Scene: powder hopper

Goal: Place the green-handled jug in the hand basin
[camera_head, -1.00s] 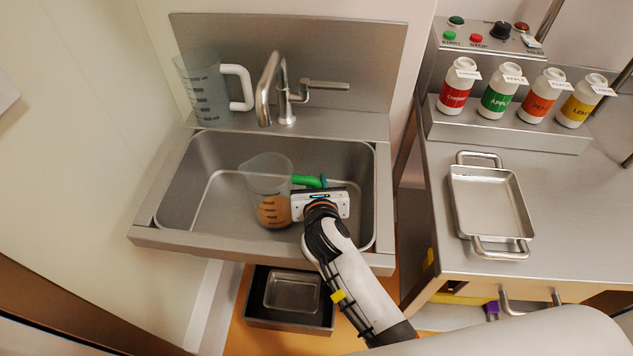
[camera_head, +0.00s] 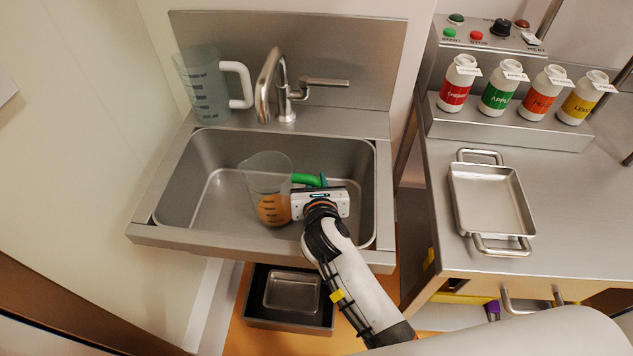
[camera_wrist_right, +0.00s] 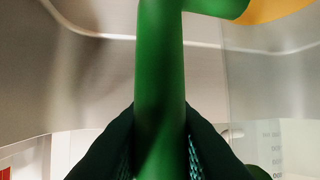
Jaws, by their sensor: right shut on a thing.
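The green-handled jug (camera_head: 265,181) is a clear jug with orange-brown contents in its lower part. In the head view it appears inside the outline of the hand basin (camera_head: 193,190), tilted a little; I cannot tell whether its base touches the basin floor. My right gripper (camera_head: 318,188) is at the jug's right side. In the right wrist view its two dark fingers close on the green handle (camera_wrist_right: 160,75) from both sides. My left gripper is not in view.
A white-handled clear jug (camera_head: 205,90) stands on the basin's back ledge, left of the tap (camera_head: 272,85). The counter at right holds a metal tray (camera_head: 490,200) and several labelled bottles (camera_head: 500,88). A small metal pan (camera_head: 292,292) lies below the basin.

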